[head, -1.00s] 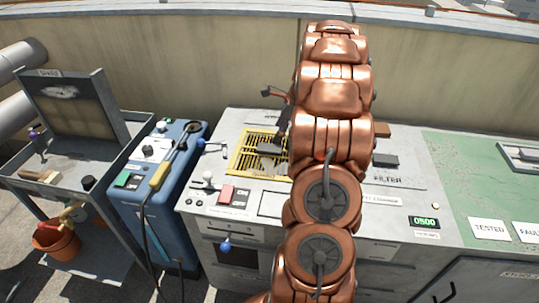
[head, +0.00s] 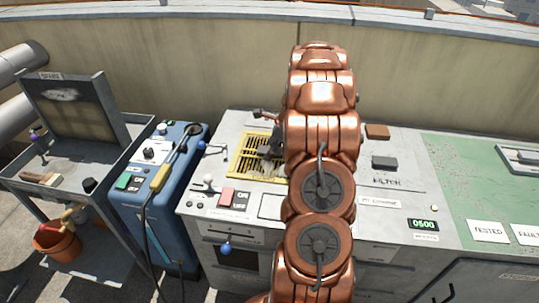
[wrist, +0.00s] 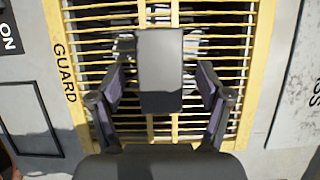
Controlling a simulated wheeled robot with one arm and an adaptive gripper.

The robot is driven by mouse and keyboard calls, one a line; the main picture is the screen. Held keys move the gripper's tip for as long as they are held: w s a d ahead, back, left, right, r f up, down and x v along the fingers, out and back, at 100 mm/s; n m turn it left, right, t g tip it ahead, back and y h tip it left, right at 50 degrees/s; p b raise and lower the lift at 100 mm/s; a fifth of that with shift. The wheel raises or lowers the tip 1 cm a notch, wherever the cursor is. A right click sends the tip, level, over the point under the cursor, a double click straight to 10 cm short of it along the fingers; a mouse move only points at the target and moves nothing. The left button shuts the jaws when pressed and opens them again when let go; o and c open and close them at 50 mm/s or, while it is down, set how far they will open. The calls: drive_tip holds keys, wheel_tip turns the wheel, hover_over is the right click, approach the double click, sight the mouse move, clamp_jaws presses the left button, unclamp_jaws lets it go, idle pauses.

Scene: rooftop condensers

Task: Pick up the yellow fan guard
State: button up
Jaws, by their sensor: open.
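The yellow fan guard (head: 246,160) is a barred grille set in the grey bench top, partly covered by my gripper and arm in the head view. My gripper (wrist: 160,78) is open over the guard, one finger on each side of a dark grey block (wrist: 161,60). I cannot tell whether the block is fixed to the guard or whether the fingers touch it. My gripper also shows in the head view (head: 268,146).
A red switch block (head: 226,197) and a blue-knobbed lever (head: 202,146) are near the guard's left side. A blue machine (head: 150,190) stands left of the bench. A dark block (head: 384,162) and a brown block (head: 377,131) lie right of my arm. The green surface (head: 465,180) is mostly clear.

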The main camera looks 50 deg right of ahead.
clamp_jaws()
idle(0.6)
